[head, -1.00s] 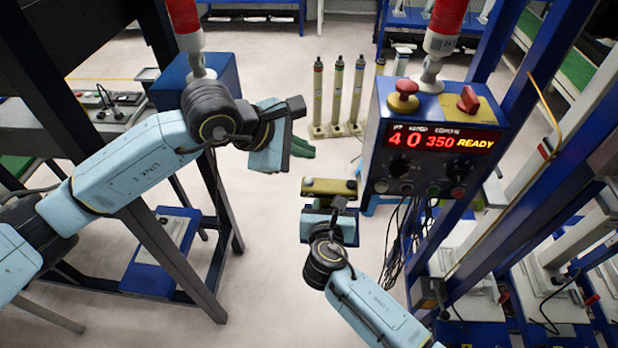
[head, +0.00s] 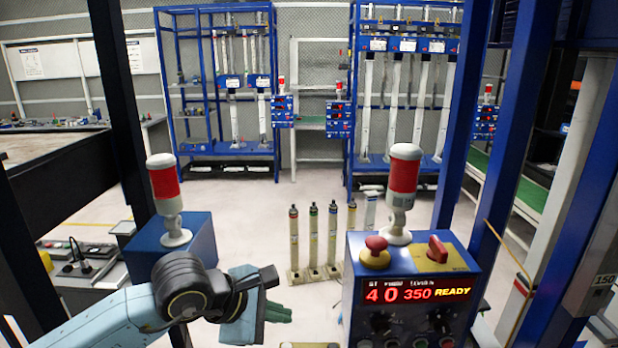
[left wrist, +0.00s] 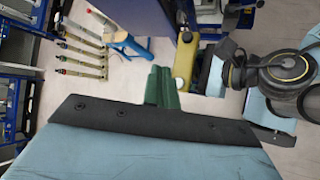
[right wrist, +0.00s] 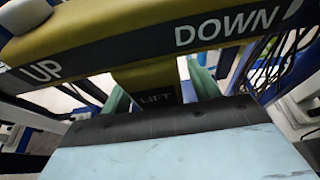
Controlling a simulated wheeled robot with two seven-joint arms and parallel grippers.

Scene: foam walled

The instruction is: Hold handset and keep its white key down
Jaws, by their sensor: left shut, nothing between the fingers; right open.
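The yellow-olive handset (right wrist: 130,38) spans the top of the right wrist view, marked UP, DOWN and LIFT. A pale rounded piece (right wrist: 25,15) by its UP end may be the white key; whether it is down I cannot tell. My right gripper (right wrist: 160,85) is open, its green fingers on either side of the LIFT stem, with visible gaps. The handset also shows in the left wrist view (left wrist: 184,62), beside my right arm, and barely at the head view's bottom edge (head: 310,345). My left gripper (head: 278,312) is shut and empty, left of the handset, apart from it.
A blue control box (head: 410,290) with a display reading READY, knobs and a red-white lamp stands right of centre. Another blue box (head: 172,243) is at left. Several slim cylinders (head: 313,240) stand on the floor behind. Blue frame posts (head: 465,120) rise at right.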

